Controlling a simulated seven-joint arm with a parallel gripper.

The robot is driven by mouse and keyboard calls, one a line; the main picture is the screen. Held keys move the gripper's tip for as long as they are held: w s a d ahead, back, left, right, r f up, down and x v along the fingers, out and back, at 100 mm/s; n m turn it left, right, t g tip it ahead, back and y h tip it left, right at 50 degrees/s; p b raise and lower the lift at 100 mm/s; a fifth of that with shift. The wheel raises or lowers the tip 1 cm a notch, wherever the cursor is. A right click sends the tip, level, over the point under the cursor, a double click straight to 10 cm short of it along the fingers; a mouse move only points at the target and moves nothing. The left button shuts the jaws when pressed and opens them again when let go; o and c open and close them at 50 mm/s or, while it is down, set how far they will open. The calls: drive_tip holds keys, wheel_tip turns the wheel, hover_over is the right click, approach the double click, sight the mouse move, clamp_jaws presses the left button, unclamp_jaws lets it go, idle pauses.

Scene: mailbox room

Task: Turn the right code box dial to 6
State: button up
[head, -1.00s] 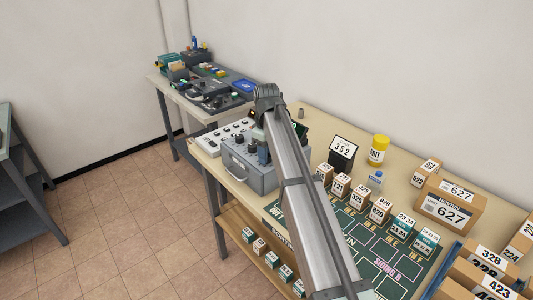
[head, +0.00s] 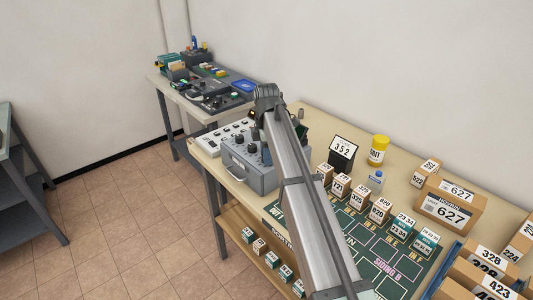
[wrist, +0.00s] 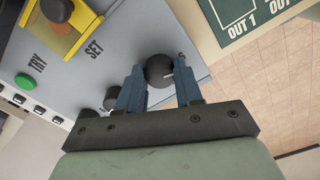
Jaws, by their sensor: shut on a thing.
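The code box (head: 252,178) is a grey case on the table, left of my arm in the head view. Its dark dials (head: 238,139) stand on its top. In the wrist view, my gripper (wrist: 160,78) has its two blue fingers on either side of a round black dial (wrist: 159,69) with a white pointer mark and is shut on it. This dial is at the end of a row; two more black dials (wrist: 112,95) lie to its left. A printed letter by the held dial is partly hidden, and I cannot read its number. My arm hides the gripper in the head view.
A yellow-framed part marked SET (wrist: 62,22) and a green button (wrist: 25,81) are on the panel in the wrist view.

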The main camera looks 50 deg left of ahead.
drive_tip(key=shift+n, duration=0.4)
drive_tip(key=o, duration=1)
drive_tip(key=shift+o, duration=0.2)
wheel_tip(320, 180, up, 14)
drive_tip(key=shift+f, duration=0.1)
idle(0.6)
